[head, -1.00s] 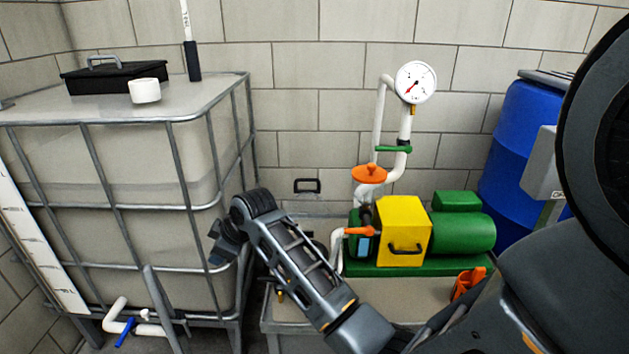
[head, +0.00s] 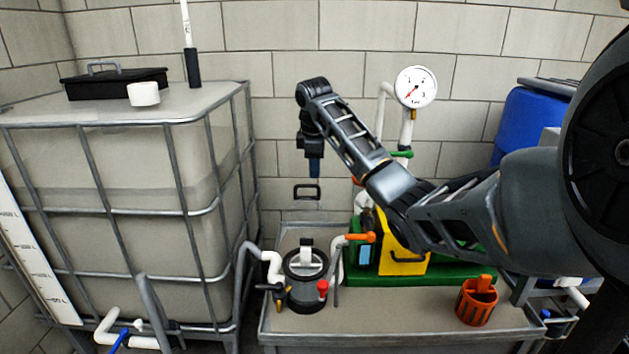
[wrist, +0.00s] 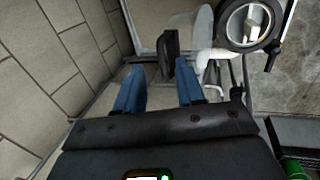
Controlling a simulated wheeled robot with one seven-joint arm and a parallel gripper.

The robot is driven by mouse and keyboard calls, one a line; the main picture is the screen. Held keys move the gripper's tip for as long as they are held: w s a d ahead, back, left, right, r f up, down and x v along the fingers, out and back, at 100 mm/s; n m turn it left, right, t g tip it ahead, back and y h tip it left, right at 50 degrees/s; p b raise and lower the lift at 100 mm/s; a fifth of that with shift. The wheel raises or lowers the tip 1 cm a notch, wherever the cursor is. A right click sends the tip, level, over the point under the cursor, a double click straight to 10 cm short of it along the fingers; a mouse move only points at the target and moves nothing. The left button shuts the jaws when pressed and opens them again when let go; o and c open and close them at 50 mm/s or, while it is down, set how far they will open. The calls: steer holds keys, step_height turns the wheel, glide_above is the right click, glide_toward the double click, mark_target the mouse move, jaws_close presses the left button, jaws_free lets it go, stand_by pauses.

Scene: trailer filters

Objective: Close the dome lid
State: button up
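A round filter pot (head: 306,280) with a dark rim stands on the tray bench in the head view, with its top uncovered. It also shows in the wrist view (wrist: 250,24). A black handle (head: 307,191) stands upright behind it, near the wall. The pale, see-through lid around this handle is hard to make out in the head view. My gripper (head: 314,181) points down just above the handle. In the wrist view my gripper (wrist: 160,68) has its blue fingers spread. The black handle (wrist: 168,52) lies ahead between the fingertips, not clamped; contact cannot be told.
A caged tank (head: 160,180) stands at the left. The green pump with its yellow box (head: 402,262) and the gauge (head: 416,87) is behind my arm. An orange basket (head: 477,303) sits on the bench's right. The block wall is close behind the handle.

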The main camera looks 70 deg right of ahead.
mark_target(314, 185)
steer(key=shift+x, duration=2.75)
steer(key=shift+c, duration=0.3)
jaws_close()
